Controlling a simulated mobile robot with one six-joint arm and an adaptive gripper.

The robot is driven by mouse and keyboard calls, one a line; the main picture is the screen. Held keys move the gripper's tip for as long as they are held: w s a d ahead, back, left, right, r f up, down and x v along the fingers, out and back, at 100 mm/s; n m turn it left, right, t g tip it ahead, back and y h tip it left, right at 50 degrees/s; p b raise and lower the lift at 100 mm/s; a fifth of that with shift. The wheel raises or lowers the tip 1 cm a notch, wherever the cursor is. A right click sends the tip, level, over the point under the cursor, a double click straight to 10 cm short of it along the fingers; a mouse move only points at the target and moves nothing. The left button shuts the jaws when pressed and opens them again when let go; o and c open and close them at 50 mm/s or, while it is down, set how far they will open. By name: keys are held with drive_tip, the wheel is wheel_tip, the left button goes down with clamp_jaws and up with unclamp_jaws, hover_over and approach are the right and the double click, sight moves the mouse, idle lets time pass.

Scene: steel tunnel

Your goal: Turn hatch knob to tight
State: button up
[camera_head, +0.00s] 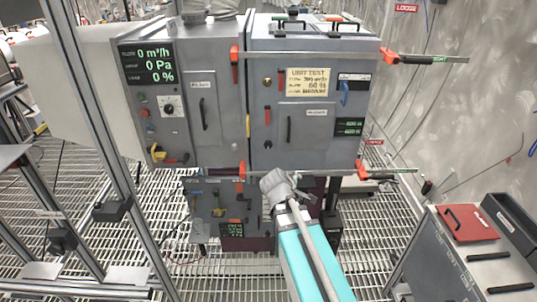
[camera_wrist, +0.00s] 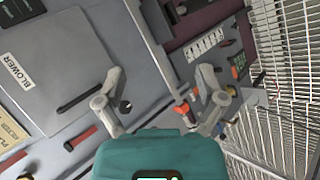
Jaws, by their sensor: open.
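In the head view, the grey cabinet's right hatch (camera_head: 315,75) is closed and has orange corner knobs. The upper right knob (camera_head: 389,56) has a long grey bar by a green TIGHT tag (camera_head: 440,59) and a red LOOSE tag (camera_head: 405,8). The lower right knob (camera_head: 362,170) and lower left knob (camera_head: 242,170) also show. My gripper shows in the wrist view (camera_wrist: 160,74), open and empty. An orange knob (camera_wrist: 182,109) lies between its fingers, nearer the right one; I cannot tell whether they touch. In the head view, my wrist hides the fingertips, below the hatch.
A BLOWER panel (camera_wrist: 55,70) with a black handle (camera_wrist: 80,97) and a red handle (camera_wrist: 80,138) lies left of my fingers. A lower control box (camera_head: 215,205) stands beneath the cabinet. A metal frame (camera_head: 90,130) stands left. A grey bench (camera_head: 480,260) stands right on grating.

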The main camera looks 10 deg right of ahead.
drive_tip(key=w+n+t+h+b, duration=0.1)
drive_tip(key=w+n+t+b, duration=0.5)
drive_tip(key=n, duration=0.3)
drive_tip(key=n+t+y+b, duration=0.4)
drive_tip(key=n+t, duration=0.1)
drive_tip(key=n, duration=0.8)
approach(268, 145)
drive_tip(key=d+v, duration=0.1)
drive_tip(key=v, duration=0.2)
drive_tip(key=shift+s+a+r, duration=0.1)
drive_tip(key=shift+s+a, duration=0.1)
drive_tip(key=shift+a, duration=0.35)
drive_tip(key=x, duration=1.3)
drive_tip(key=shift+w+d+f, duration=0.15)
drive_tip(key=shift+w+f, duration=0.05)
drive_tip(key=shift+w, duration=0.2)
drive_tip(key=c, duration=1.2)
drive_tip(key=shift+o, duration=0.2)
drive_tip(key=shift+m, duration=0.3)
